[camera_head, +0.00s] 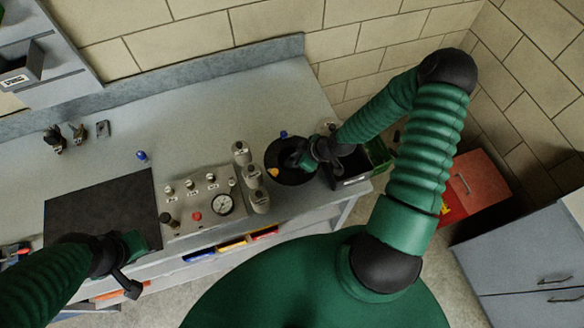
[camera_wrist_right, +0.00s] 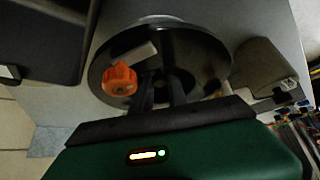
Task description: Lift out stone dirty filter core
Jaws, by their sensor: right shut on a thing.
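A round black housing (camera_head: 277,172) sits on the bench near its right end; in the wrist view it is a dark open bowl (camera_wrist_right: 212,62). My right gripper (camera_head: 300,158) reaches into it from the right. In the wrist view the two fingers (camera_wrist_right: 163,88) point down into the bowl and are shut on a dark part at its middle, which appears to be the dirty filter core (camera_wrist_right: 160,80). The fingers and the shade hide most of it. My left gripper (camera_head: 128,278) hangs at the lower left over the bench front, away from the housing; its jaw opening is unclear.
An orange knob (camera_wrist_right: 119,79) is at the housing's side. Grey canisters (camera_head: 258,198) and a gauge panel (camera_head: 205,203) stand left of it. A black bin (camera_head: 350,168) stands close on the right. A dark mat (camera_head: 100,212) lies farther left.

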